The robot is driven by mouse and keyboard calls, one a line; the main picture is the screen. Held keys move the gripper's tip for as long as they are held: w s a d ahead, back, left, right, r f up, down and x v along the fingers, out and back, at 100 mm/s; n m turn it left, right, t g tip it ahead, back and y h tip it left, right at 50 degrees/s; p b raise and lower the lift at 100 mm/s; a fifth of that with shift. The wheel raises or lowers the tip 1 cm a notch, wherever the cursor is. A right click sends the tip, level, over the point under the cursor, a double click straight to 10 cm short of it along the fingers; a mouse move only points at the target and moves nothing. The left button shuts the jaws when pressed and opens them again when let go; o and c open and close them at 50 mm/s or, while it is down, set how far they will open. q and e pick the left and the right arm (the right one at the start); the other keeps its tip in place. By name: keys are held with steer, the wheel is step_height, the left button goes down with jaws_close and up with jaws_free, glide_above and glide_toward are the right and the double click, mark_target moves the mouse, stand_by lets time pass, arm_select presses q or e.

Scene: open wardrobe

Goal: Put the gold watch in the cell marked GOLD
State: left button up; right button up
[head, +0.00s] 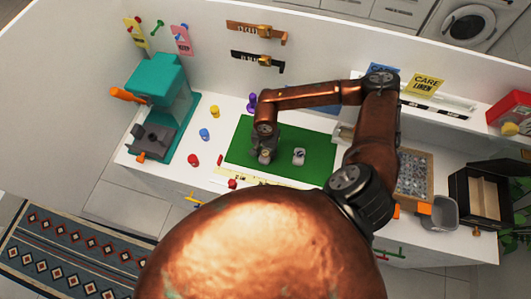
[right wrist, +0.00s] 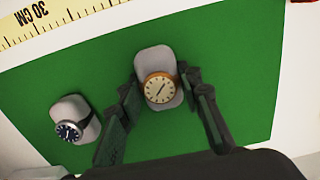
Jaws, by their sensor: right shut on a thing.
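The gold watch (right wrist: 160,88) has a cream dial and sits around a grey cushion in the right wrist view. My right gripper (right wrist: 165,95) has its fingers on either side of it and is shut on it. In the head view the right gripper (head: 265,157) points down over the left part of the green mat (head: 310,173), mostly hiding the gold watch. A second watch with a dark dial (right wrist: 68,130) lies on its own grey cushion on the mat; it also shows in the head view (head: 299,156). I cannot make out a cell marked GOLD. My left gripper is not in view.
A teal machine (head: 157,85) stands at the left. A yellow ruler (right wrist: 45,25) lies along the mat's edge. At the right are a wood-framed tray (head: 430,165), a grey bin (head: 440,212) and an open black box (head: 460,188). Small coloured pieces lie left of the mat.

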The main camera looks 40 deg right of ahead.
steer(key=shift+f, duration=0.15)
steer(key=o, duration=1.2)
